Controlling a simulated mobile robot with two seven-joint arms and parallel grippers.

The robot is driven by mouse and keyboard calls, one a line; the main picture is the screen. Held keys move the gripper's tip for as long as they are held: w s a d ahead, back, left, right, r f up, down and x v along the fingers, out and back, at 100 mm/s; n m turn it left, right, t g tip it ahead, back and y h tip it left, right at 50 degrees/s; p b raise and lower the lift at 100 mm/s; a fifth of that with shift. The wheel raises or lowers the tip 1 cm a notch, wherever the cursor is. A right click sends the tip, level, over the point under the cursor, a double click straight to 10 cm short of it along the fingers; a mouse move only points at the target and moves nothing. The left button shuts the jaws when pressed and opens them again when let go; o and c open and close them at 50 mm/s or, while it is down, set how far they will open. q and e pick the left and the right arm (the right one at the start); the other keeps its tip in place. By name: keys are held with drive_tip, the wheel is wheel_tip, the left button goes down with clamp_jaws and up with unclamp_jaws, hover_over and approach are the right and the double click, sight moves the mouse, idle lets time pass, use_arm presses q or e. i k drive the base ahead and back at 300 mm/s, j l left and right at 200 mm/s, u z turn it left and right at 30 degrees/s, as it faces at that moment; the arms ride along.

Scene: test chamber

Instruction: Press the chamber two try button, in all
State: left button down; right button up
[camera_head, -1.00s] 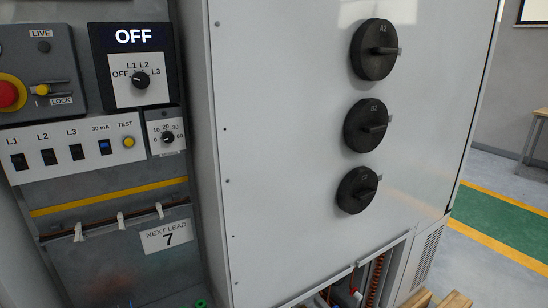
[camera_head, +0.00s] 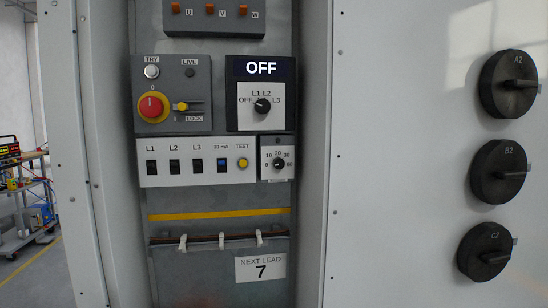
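The TRY button (camera_head: 152,71) is a small round pale button at the upper left of a grey control box (camera_head: 187,121). Below it on the same box are a red knob on a yellow ring (camera_head: 152,107) and a small yellow lever (camera_head: 183,106) by the LOCK label. A dark LIVE lamp (camera_head: 189,72) sits to the button's right. A display (camera_head: 261,67) beside the box reads OFF, above a black selector knob (camera_head: 263,105). Neither gripper shows in the head view.
A white strip with L1, L2, L3 switches (camera_head: 174,167) and a yellow TEST button (camera_head: 243,163) lies below. Large black knobs A2 (camera_head: 508,84), B2 (camera_head: 497,171) and C2 (camera_head: 485,250) stick out from the right panel. A cluttered trolley (camera_head: 30,215) stands far left.

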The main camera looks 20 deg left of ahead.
sight(151, 71)
drive_tip(key=u, duration=1.25)
